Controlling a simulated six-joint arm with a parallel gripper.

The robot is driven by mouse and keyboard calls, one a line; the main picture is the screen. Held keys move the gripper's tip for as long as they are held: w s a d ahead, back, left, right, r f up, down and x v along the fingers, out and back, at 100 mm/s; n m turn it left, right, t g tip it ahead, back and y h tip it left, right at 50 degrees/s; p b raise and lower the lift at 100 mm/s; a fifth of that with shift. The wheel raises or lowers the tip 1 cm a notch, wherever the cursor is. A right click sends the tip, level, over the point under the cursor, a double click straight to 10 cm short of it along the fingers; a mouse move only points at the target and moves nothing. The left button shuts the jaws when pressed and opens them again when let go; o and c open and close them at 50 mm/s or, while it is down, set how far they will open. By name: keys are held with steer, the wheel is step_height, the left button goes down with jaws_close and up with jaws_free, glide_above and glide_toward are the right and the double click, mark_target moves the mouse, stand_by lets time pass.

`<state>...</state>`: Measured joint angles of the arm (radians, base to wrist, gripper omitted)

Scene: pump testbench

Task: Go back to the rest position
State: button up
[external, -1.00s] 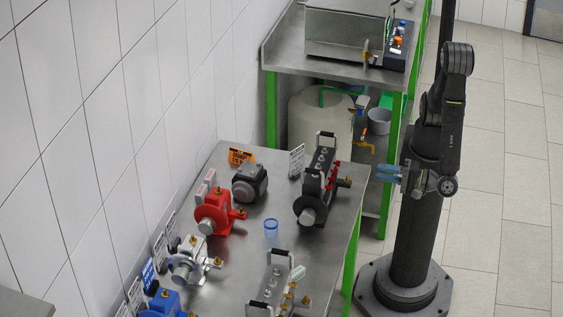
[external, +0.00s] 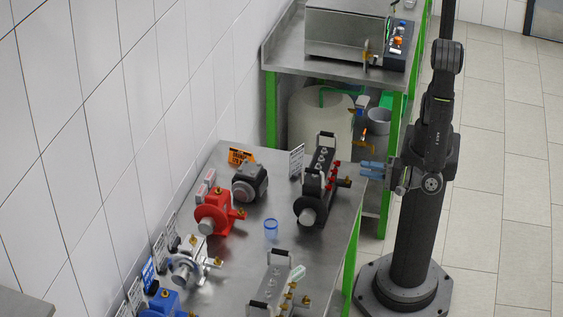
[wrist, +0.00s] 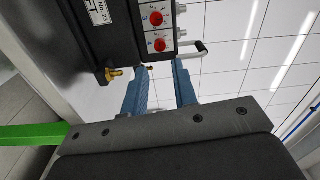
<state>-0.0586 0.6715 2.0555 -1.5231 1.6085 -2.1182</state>
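My gripper (external: 372,169) has blue fingers and points left, at the right edge of the near table, beside the black manifold block (external: 318,178) with red knobs. In the wrist view my gripper (wrist: 160,72) shows two blue fingers spread apart with nothing between them. The black block (wrist: 108,35) with red knobs and a brass fitting shows beyond the fingers, upper left. In the external view the fingers appear close to the block's brass fitting; whether they touch is not clear.
The near steel table (external: 240,262) holds a red pump (external: 212,212), a black motor (external: 250,183), a blue cup (external: 271,229), a silver pump (external: 190,264) and a grey manifold (external: 274,284). A farther bench (external: 285,50) carries a metal box. Open floor (external: 510,200) lies to the right.

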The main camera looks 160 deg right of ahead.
steer(key=d+m, duration=0.7)
steer(key=m, duration=0.4)
steer(key=shift+d, duration=0.35)
stand_by(0.5)
steer(key=shift+r+m, duration=0.1)
steer(key=shift+m, duration=0.2)
